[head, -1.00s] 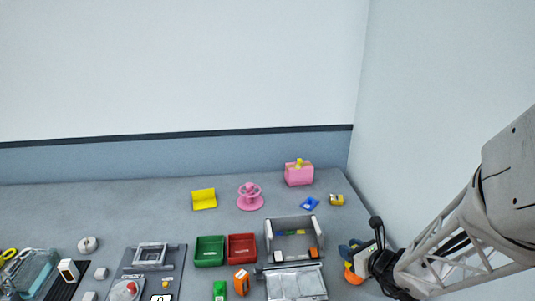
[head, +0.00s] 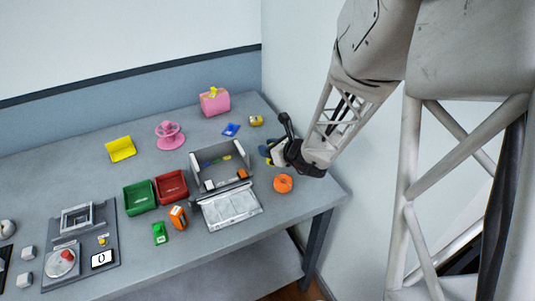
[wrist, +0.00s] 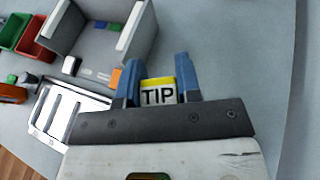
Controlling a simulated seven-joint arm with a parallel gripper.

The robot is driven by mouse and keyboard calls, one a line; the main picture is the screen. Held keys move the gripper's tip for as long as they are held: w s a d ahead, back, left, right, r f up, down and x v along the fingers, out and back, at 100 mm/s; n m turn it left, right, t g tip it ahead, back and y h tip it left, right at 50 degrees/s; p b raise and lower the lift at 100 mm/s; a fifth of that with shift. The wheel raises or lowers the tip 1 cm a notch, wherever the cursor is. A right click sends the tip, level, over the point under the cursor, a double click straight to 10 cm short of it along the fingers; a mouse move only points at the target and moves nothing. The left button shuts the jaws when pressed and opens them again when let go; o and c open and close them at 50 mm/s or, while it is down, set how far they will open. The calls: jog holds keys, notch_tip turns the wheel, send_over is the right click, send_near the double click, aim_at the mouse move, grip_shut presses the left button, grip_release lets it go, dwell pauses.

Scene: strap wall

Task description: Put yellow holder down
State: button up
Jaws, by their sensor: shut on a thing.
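My gripper (wrist: 156,75) is shut on a small yellow holder (wrist: 158,94) with a white face lettered "TIP", between its two blue fingers in the wrist view. In the head view my gripper (head: 269,153) is near the table's right side, just right of the grey open-topped box. The held holder is mostly hidden there by the gripper. I cannot tell whether it touches the table. A separate yellow folded stand (head: 120,149) is at the back left.
The grey box (head: 206,157) and white tray (head: 231,206) lie left of my gripper. An orange round thing (head: 283,183) is close in front of it. A small yellow thing (head: 256,120) and blue piece (head: 231,129) are behind. The table's right edge has some bare room.

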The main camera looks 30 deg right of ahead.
jog(key=shift+w+d, duration=0.1)
jog(key=shift+w, duration=0.35)
jog(key=shift+f, duration=1.75)
jog(key=shift+f, duration=0.1)
jog(key=o, duration=1)
jog(key=shift+f, duration=0.1)
jog(key=shift+r, duration=0.2)
jog(key=shift+v, duration=3.8)
